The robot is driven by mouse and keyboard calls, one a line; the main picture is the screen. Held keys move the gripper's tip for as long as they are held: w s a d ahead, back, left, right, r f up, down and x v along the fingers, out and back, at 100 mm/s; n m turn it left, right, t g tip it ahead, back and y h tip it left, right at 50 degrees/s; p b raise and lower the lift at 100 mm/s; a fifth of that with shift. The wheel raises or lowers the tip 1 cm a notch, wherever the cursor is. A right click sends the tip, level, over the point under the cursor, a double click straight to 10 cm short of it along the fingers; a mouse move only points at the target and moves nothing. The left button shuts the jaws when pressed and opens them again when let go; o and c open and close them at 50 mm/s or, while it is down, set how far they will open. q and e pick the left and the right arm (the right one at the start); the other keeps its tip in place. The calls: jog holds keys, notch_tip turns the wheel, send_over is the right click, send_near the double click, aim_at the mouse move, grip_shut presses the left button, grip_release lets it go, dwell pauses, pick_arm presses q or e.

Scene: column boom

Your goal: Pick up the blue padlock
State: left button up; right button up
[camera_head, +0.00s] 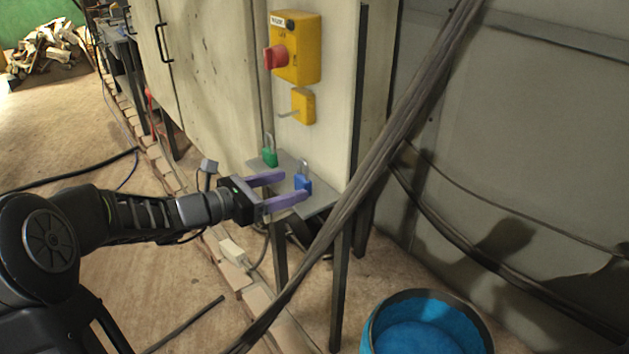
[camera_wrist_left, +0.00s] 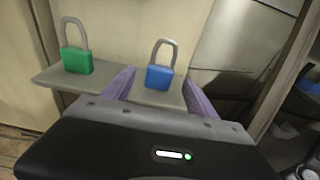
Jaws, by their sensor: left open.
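The blue padlock (camera_head: 303,183) stands upright with its grey shackle up on a small grey shelf (camera_head: 318,203) on the cabinet front. It also shows in the left wrist view (camera_wrist_left: 159,78), between the two purple fingers and nearer the right one. My left gripper (camera_head: 295,185) is open, reaching in from the left over the shelf, with a finger to each side of the blue padlock. I cannot tell whether either finger touches it. My right gripper is in neither view.
A green padlock (camera_head: 270,157) stands on the shelf left of the blue one, outside the fingers. A yellow box with a red switch (camera_head: 296,48) and a smaller yellow box (camera_head: 303,106) hang above. Thick cables (camera_head: 375,150) slant past the shelf's right. A blue bucket (camera_head: 425,335) stands below.

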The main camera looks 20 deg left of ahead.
aim_at(303, 176)
pick_arm(q)
jog(key=shift+w+r, duration=0.1)
jog(key=shift+w, duration=0.05)
jog(key=shift+x, duration=1.25)
jog(key=x, duration=0.5)
jog(key=shift+w+d, duration=0.1)
jog(key=shift+w, duration=0.05)
jog(key=shift+c, duration=0.2)
